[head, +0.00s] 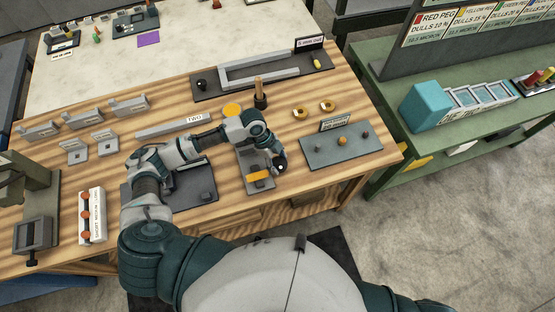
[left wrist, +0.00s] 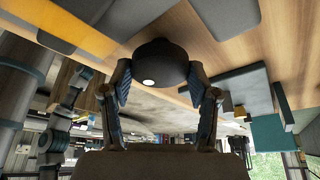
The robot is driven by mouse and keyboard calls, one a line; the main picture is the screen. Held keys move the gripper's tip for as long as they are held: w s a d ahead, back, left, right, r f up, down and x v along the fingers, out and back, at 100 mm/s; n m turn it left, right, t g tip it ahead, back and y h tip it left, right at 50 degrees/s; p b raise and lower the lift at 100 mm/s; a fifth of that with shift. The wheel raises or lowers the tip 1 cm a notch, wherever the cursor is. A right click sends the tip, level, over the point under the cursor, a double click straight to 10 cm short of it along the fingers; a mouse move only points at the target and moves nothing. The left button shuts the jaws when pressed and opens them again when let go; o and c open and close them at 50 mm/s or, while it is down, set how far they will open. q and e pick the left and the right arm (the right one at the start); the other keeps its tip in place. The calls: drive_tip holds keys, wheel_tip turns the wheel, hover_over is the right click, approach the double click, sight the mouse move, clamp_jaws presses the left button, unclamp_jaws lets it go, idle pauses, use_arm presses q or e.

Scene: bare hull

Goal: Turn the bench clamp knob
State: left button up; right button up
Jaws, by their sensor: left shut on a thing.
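A dark round knob (left wrist: 160,66) with a white spot sits between the two fingers of my left gripper (left wrist: 160,84) in the left wrist view. The fingers are shut on it from both sides. In the head view my left gripper (head: 280,164) is low over the wooden bench, beside a grey plate (head: 252,156) with an orange-yellow bar (head: 258,176). The gripper mostly hides the knob there. The orange-yellow bar also shows at the upper left of the left wrist view (left wrist: 75,25). My right gripper is not in view.
A grey panel with several small knobs (head: 340,148) lies right of the gripper. Two brass rings (head: 300,112) and an upright wooden handle (head: 259,88) stand behind. A dark plate (head: 205,186) lies left, under my arm. Bare wood (head: 225,215) shows in front.

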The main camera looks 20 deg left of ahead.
use_arm(q)
drive_tip(key=m, duration=0.2)
drive_tip(key=m+g, duration=0.1)
drive_tip(key=shift+w+r+m+y+p, duration=0.1)
drive_tip(key=shift+w+m+y+p, duration=0.1)
drive_tip(key=shift+m+y+p, duration=0.15)
drive_tip(key=shift+d+m+g+y, duration=0.1)
drive_tip(key=shift+m+g+y, duration=0.25)
drive_tip(key=shift+m, duration=0.8)
drive_tip(key=shift+m+g+y, duration=0.2)
drive_tip(key=shift+m+g, duration=0.25)
drive_tip(key=shift+m, duration=0.65)
drive_tip(key=o, duration=1.2)
drive_tip(key=shift+c, duration=0.2)
drive_tip(key=v, duration=1.2)
drive_tip(key=shift+w, duration=0.15)
drive_tip(key=shift+f, duration=0.2)
